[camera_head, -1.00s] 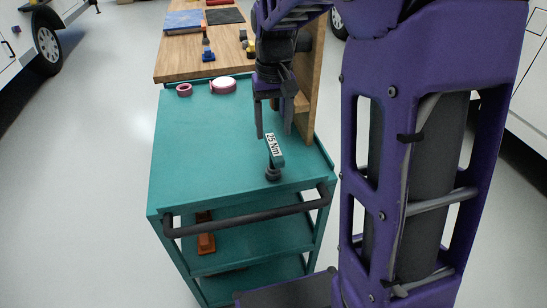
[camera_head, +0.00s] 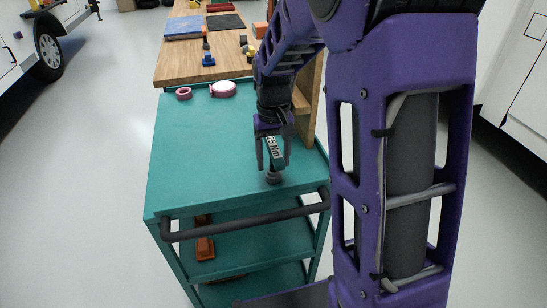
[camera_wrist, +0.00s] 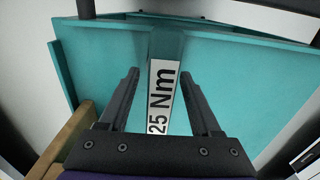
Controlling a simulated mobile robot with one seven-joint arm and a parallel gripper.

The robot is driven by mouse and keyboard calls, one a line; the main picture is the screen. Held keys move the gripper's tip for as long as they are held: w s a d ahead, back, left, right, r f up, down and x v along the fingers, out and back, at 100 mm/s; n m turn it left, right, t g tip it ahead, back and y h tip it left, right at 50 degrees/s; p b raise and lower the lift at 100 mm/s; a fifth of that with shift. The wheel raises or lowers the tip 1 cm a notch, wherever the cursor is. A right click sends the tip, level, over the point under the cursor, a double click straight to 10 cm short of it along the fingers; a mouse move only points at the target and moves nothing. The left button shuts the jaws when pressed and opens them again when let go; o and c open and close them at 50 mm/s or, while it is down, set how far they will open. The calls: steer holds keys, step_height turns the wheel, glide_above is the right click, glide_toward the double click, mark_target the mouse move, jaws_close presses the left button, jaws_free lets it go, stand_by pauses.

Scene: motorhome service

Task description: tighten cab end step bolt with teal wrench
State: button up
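In the wrist view the labelled handle (camera_wrist: 163,98) lies between the two fingers. My gripper (camera_head: 273,163) is open around the wrench, with a gap on both sides of the handle (camera_wrist: 162,100). The cab end step and its bolt cannot be made out in these frames.
The teal cart (camera_head: 190,140) has a dark push bar (camera_head: 245,220) at its front. A wooden bench (camera_head: 185,65) with tools stands behind. A wooden upright is close right of my gripper. Open floor (camera_head: 90,180) lies left.

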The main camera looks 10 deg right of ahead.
jaws_close()
steer(key=shift+r, duration=0.1)
stand_by(0.3)
step_height(320, 180, up, 10)
steer(key=shift+f+p, duration=0.1)
steer(key=shift+p, duration=0.95)
steer(key=c, duration=0.6)
jaws_free()
jaws_close()
steer(key=shift+s, duration=0.1)
